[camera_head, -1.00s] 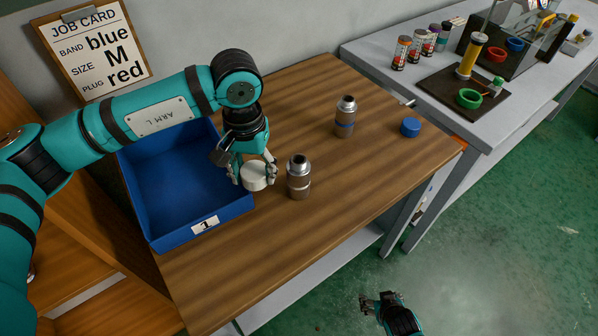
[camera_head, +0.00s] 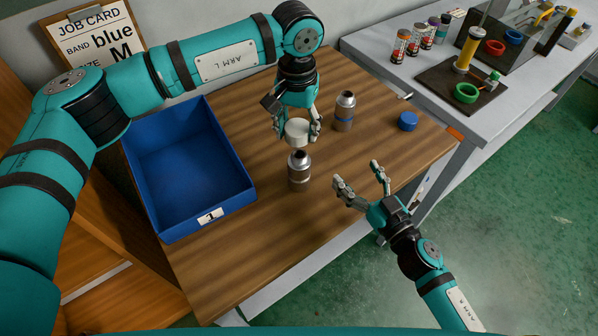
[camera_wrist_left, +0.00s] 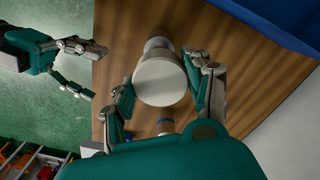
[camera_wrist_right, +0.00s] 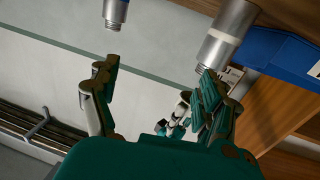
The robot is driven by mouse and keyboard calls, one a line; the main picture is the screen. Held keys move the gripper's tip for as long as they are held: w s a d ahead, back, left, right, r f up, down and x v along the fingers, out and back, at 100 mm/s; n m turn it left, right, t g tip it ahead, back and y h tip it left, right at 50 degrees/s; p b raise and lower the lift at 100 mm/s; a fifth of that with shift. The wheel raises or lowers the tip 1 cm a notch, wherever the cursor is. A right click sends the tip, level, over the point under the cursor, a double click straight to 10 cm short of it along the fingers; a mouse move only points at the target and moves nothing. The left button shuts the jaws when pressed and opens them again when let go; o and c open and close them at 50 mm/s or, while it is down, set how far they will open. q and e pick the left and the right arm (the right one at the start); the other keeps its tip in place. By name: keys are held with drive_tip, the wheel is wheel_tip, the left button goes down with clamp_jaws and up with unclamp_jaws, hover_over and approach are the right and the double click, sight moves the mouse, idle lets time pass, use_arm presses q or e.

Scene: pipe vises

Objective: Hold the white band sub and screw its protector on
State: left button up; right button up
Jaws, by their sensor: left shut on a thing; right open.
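My left gripper (camera_head: 297,128) is shut on the white protector (camera_head: 296,132), a round cap that also shows in the left wrist view (camera_wrist_left: 160,82). It holds the cap just above the white band sub, apart from its threaded top. The white band sub (camera_head: 299,174) stands upright on the table; its pale band shows in the right wrist view (camera_wrist_right: 225,38). In the left wrist view the cap partly hides this sub (camera_wrist_left: 158,42). My right gripper (camera_head: 356,172) is open and empty, to the right of the sub near the table's front edge.
A blue band sub (camera_head: 344,112) stands behind to the right, and a blue cap (camera_head: 408,121) lies beyond it. An empty blue bin (camera_head: 235,206) is at the left. The table front (camera_head: 250,255) is clear. A grey bench (camera_head: 385,75) holds several other items.

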sight(308, 169)
use_arm(q)
drive_tip(key=shift+d+r, duration=0.1)
drive_tip(key=shift+d, duration=0.05)
use_arm(e)
drive_tip(key=s+a+n+g+y, duration=0.1)
drive_tip(key=s+a+f+n+g+y, duration=0.1)
drive_tip(key=a+y, duration=0.1)
drive_tip(key=s+a+n+g+y, duration=0.1)
drive_tip(key=y, duration=0.1)
drive_tip(key=shift+a+f+n+g, duration=0.2)
drive_tip(key=shift+f+n+g, duration=0.05)
drive_tip(key=shift+n+g, duration=0.15)
drive_tip(key=shift+w, duration=0.1)
drive_tip(key=x, duration=1.2)
clamp_jaws()
use_arm(q)
drive_tip(key=shift+f, duration=2.45)
